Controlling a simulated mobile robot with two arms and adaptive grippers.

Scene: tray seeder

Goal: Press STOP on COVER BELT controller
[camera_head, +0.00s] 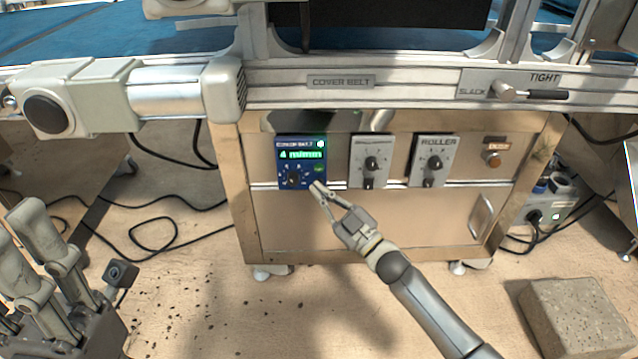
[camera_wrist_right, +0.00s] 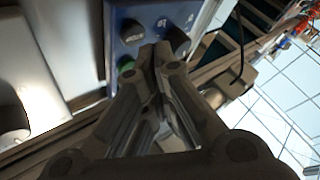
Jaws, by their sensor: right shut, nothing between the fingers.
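The COVER BELT controller (camera_head: 288,150) is a blue box on the front of the cabinet, with a lit green display reading about 4 m/min and a black knob (camera_head: 295,176). A green button (camera_head: 319,168) is at its right. My right gripper (camera_head: 318,188) is shut and empty, its tips at the box's lower right corner, hiding what lies behind them. In the right wrist view the tips (camera_wrist_right: 160,58) overlap the blue face (camera_wrist_right: 148,13), beside the green button (camera_wrist_right: 126,65); contact cannot be told. My left gripper (camera_head: 25,228) is at the left edge, fingers apart, empty.
Two grey controllers, one marked ROLLER (camera_head: 435,160), sit to the right, with a small button (camera_head: 492,159) beyond. The conveyor rail (camera_head: 400,88) runs above. Cables (camera_head: 160,235) lie on the floor at left, and a stone-like block (camera_head: 575,318) at lower right.

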